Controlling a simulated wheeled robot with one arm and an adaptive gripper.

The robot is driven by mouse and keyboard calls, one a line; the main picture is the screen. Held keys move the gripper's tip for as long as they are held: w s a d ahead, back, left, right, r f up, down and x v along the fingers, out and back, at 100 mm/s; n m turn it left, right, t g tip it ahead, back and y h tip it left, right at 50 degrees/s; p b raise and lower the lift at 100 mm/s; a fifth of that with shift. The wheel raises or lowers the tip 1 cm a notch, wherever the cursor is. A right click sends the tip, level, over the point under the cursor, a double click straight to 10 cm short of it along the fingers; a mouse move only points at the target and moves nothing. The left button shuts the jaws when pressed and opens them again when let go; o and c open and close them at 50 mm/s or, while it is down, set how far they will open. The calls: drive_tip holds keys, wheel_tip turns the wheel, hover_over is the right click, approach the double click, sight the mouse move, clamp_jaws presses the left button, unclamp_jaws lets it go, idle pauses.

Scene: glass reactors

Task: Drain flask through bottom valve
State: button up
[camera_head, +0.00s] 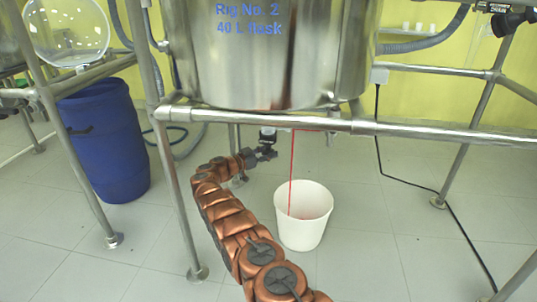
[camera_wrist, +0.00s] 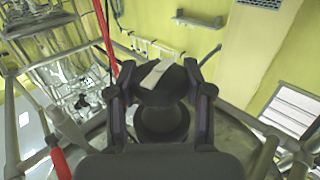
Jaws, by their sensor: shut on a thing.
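The steel flask (camera_head: 265,65), marked "Rig No. 2 40 L flask", hangs at the top middle in the head view. A thin red stream (camera_head: 291,170) falls from under it into a white bucket (camera_head: 303,228) on the floor. My gripper (camera_head: 266,147) is under the flask's frame, at the bottom valve (camera_head: 268,132). In the wrist view my gripper (camera_wrist: 160,100) is shut on the dark valve handle (camera_wrist: 160,82), which has a pale strip across it. The valve's outlet is too small to make out. The liquid level in the bucket is unclear.
A blue drum (camera_head: 105,145) stands on the left. A steel tube frame (camera_head: 400,130) surrounds the flask, with legs at both sides. A black cable (camera_head: 425,187) runs down to the floor on the right.

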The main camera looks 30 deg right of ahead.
sight(264, 131)
drive_tip(key=shift+s+d+r, duration=0.1)
drive_tip(key=shift+d+r, duration=0.1)
drive_tip(key=shift+r, duration=0.05)
idle(0.4)
drive_tip(key=o, duration=1.2)
drive_tip(key=shift+a+f, duration=0.15)
drive_tip(key=shift+c, duration=0.2)
wheel_tip(264, 131, up, 10)
